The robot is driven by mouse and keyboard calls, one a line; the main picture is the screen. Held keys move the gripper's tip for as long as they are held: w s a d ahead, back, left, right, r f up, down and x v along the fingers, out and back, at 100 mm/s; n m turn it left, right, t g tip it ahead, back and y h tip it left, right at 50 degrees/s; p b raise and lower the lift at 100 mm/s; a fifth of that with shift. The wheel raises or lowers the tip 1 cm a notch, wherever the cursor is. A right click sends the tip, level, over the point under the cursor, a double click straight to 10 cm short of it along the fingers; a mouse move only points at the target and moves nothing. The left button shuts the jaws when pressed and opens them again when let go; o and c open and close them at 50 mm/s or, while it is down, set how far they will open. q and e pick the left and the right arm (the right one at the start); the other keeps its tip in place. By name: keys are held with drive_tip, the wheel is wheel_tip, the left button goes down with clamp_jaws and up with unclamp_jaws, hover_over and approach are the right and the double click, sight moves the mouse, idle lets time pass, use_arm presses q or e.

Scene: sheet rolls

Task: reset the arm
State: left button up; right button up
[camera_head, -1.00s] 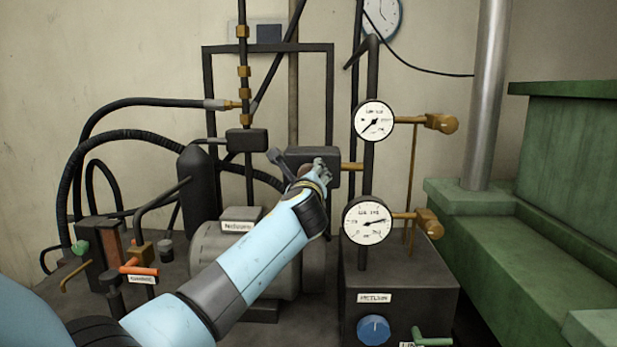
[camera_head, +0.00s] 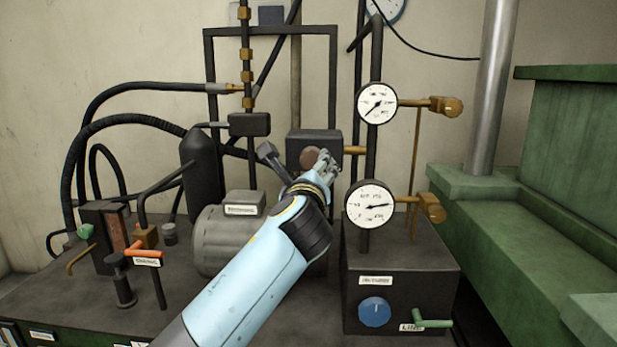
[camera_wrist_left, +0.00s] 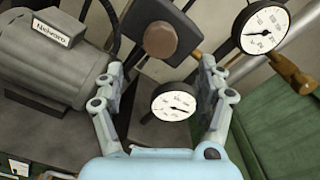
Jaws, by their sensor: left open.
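My left arm reaches in from the bottom of the head view, and its gripper (camera_head: 326,163) is in front of a dark box with a round brown knob (camera_head: 309,157). In the left wrist view the two fingers of the left gripper (camera_wrist_left: 165,88) are spread apart with nothing between them. The brown knob (camera_wrist_left: 160,39) shows beyond the fingertips there, and the lower gauge (camera_wrist_left: 174,105) shows between the fingers, farther back. I cannot tell whether a finger touches anything. My right gripper is in neither view.
Two round gauges, upper (camera_head: 376,103) and lower (camera_head: 370,204), stand on a dark pipe to the right. Below them is a dark box with a blue knob (camera_head: 374,312). A grey motor (camera_head: 222,240) is at the left. Green steps (camera_head: 490,230) fill the right side.

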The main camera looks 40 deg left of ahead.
use_arm(q)
drive_tip(key=shift+v, duration=0.8)
